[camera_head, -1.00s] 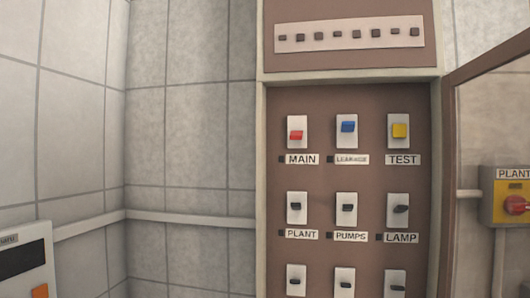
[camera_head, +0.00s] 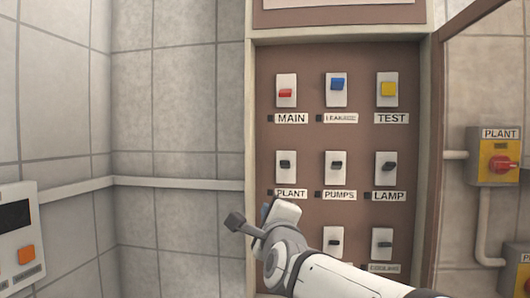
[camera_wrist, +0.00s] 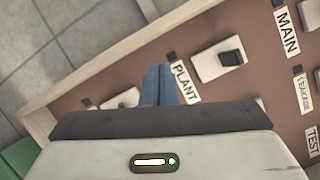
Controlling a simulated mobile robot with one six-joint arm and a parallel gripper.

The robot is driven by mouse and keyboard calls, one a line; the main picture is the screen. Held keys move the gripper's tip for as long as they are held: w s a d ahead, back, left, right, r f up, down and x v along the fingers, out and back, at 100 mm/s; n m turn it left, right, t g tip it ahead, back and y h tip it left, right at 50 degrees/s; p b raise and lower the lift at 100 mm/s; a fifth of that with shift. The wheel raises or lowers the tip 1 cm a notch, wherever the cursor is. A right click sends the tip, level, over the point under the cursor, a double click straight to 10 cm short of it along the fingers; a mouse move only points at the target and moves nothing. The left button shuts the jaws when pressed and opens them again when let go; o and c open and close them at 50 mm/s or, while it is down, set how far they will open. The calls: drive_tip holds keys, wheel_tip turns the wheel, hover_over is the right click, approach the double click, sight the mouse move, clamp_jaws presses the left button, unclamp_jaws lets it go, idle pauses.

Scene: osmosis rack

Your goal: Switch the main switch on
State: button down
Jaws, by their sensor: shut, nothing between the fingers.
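The main switch (camera_head: 285,93) is a red rocker on a white plate at the top left of the brown panel in the head view. Its red lever sits lower on its plate than the blue LEAKAGE lever (camera_head: 337,84) does. In the wrist view, the MAIN label (camera_wrist: 287,30) shows at the upper right. My gripper (camera_wrist: 159,70) has its blue fingers together and empty, beside the PLANT label (camera_wrist: 184,82). In the head view my gripper is below the PLANT switch (camera_head: 285,164), well below the main switch, and partly hidden by my wrist.
A yellow TEST switch (camera_head: 388,89), PUMPS switch (camera_head: 336,165) and LAMP switch (camera_head: 385,167) share the panel. An open cabinet door stands at right, with a yellow box with a red knob (camera_head: 502,165) beyond it. A white control box (camera_head: 17,235) is at left.

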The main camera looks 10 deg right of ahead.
sight(285, 94)
wheel_tip(285, 94, up, 12)
drive_tip(key=s+d+m+t+h+b, duration=0.1)
drive_tip(key=m+t+h, duration=0.4)
drive_tip(key=m, duration=1.2)
drive_tip(key=d+h, duration=0.1)
drive_tip(key=h, duration=0.2)
drive_tip(key=shift+d+r+t+b, duration=0.15)
drive_tip(key=shift+d+t+b, duration=0.15)
drive_tip(key=shift+b, duration=0.1)
drive_tip(key=p+x, duration=0.5)
drive_tip(key=x, duration=0.4)
drive_tip(key=shift+r, duration=0.35)
drive_tip(key=r+p, duration=0.2)
drive_tip(key=r, duration=0.1)
drive_tip(key=shift+s+a, duration=0.1)
drive_tip(key=shift+s, duration=0.3)
drive_tip(key=shift+s+r, duration=0.25)
drive_tip(key=shift+w, duration=0.2)
drive_tip(key=shift+s, duration=0.15)
